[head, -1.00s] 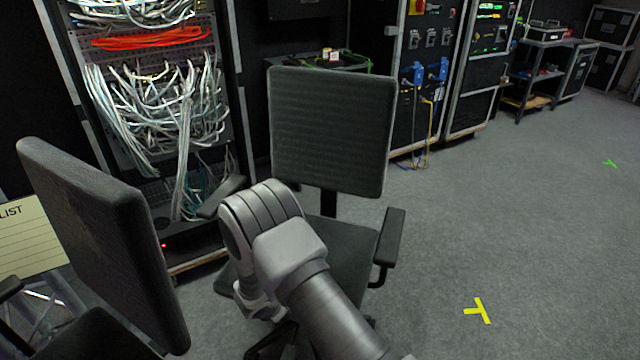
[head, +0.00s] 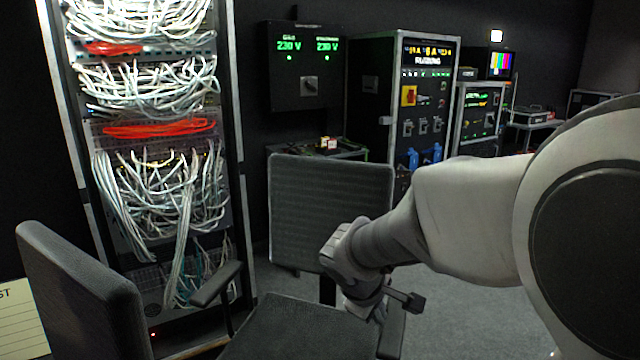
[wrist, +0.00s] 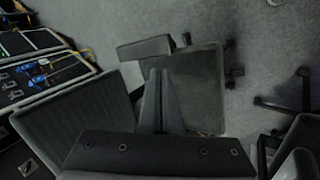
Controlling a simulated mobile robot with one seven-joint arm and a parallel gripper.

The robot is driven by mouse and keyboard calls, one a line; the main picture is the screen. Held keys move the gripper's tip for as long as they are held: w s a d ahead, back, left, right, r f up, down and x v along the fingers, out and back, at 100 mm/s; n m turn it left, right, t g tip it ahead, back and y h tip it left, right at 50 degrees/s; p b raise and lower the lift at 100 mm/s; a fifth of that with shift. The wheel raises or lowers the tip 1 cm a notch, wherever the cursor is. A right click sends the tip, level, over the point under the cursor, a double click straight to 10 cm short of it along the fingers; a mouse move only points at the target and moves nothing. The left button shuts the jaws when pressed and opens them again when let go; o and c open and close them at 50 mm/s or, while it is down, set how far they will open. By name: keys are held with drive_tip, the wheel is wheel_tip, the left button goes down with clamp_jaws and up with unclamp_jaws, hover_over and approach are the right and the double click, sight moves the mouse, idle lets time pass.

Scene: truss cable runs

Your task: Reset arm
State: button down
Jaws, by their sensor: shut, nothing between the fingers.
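My gripper (wrist: 158,75) is shut and empty in the wrist view, its fingers together and pointing down over a dark chair seat (wrist: 203,85). In the head view my arm reaches in from the right. Its wrist end is in front of the backrest (head: 325,205) of the middle office chair. The fingertips are not clear in the head view, and I cannot tell how far they are from the chair.
A second chair (head: 80,285) stands at the left, close to a rack of white cables (head: 160,185). Power cabinets (head: 398,100) and a wall box (head: 305,65) stand behind. Grey floor (head: 465,310) is open at the right, partly hidden by my arm.

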drive_tip(key=s+d+r+m+y, duration=0.2)
drive_tip(key=s+r+m, duration=0.25)
drive_tip(key=s, duration=0.55)
drive_tip(key=s+d+r+m+y, duration=0.15)
drive_tip(key=s+r+m, duration=0.3)
drive_tip(key=s, duration=0.55)
wheel_tip(320, 180, up, 17)
drive_tip(key=p, duration=1.7)
drive_tip(key=shift+s+a+m+t, duration=0.15)
drive_tip(key=shift+s+m+t, duration=0.2)
drive_tip(key=shift+m+t, duration=0.05)
